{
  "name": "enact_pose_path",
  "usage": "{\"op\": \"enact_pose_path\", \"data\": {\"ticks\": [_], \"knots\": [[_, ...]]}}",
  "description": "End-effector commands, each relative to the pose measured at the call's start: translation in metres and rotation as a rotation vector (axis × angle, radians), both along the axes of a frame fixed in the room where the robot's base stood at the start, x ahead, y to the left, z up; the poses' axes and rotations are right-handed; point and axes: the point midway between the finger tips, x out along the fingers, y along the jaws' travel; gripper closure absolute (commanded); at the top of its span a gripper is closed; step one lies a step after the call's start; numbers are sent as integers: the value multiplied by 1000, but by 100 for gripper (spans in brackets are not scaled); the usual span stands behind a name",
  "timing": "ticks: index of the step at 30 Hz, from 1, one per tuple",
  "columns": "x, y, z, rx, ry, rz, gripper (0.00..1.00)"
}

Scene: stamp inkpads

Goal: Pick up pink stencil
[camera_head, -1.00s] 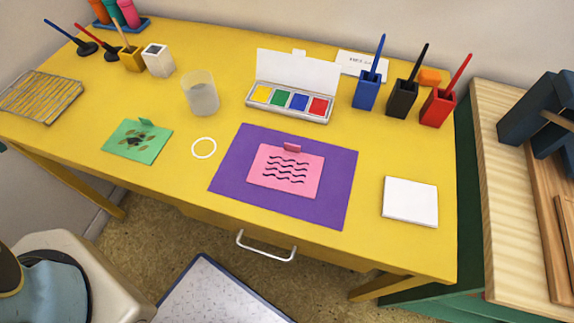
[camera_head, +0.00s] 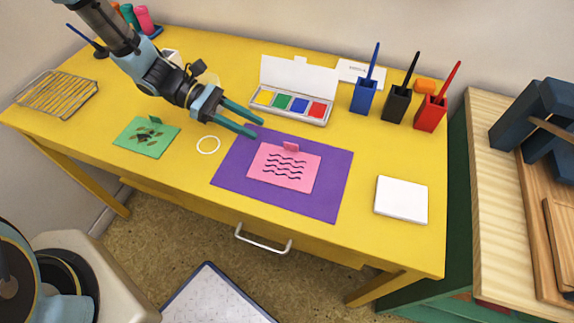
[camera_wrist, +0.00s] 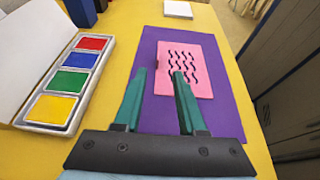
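The pink stencil (camera_head: 284,168) lies flat on the purple sheet (camera_head: 326,205). It has black wavy cut-outs and a small raised pink tab at its back edge. My gripper (camera_head: 260,128) is above the left back corner of the purple sheet, up and left of the stencil in the head view. In the wrist view, the fingers (camera_wrist: 160,75) are spread with nothing between them. The stencil (camera_wrist: 193,84) shows just beyond the fingertips there, and its tab is at its left edge, close to the fingertips.
An open paint box (camera_head: 291,103) stands behind the purple sheet, close to my gripper. A white ring (camera_head: 208,137) and a green stencil (camera_head: 146,143) lie to the left. A white pad (camera_head: 401,200) lies to the right. Blue, black and red brush holders stand at the back right.

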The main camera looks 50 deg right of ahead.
Motion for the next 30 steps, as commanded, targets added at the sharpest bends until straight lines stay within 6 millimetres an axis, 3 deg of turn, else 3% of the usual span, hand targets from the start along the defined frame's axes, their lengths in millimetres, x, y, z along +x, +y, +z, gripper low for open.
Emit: {"op": "enact_pose_path", "data": {"ticks": [6,16,23,30], "knots": [[-30,-11,-10,2,6,-3,60],[-55,-21,-21,1,4,-3,60],[-83,-34,-33,2,3,-4,60],[-91,-38,-39,0,0,-1,60]]}}
